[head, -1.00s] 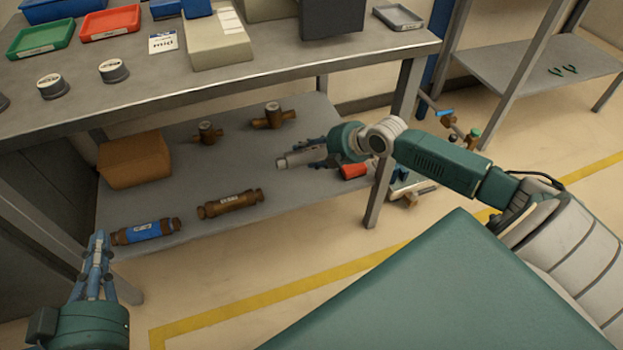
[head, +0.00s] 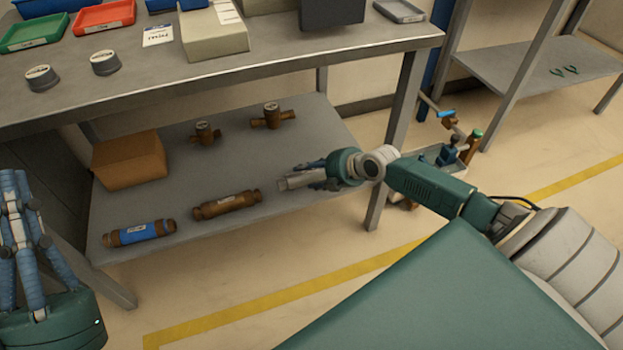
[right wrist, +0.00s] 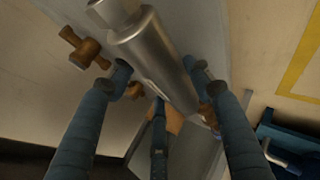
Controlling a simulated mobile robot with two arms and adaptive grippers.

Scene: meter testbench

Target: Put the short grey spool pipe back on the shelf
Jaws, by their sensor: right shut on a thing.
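The short grey spool pipe (head: 297,181) is held in my right gripper (head: 316,177), over the right part of the grey lower shelf (head: 265,215) under the bench. I cannot tell whether it touches the shelf. In the right wrist view the metallic pipe (right wrist: 155,60) lies between the blue fingers of the right gripper (right wrist: 165,88), with the shelf surface behind it. My left gripper (head: 17,182) is at the left edge of the head view, clear of the shelf, with no object visible in it. Its fingers stand close together and their opening is unclear.
On the shelf are a cardboard box (head: 129,160), two brown valve fittings (head: 206,132) (head: 272,117), a brown pipe (head: 227,205) and a blue-banded pipe (head: 139,233). A bench leg (head: 394,140) stands just right of my right gripper. The shelf's front right is bare.

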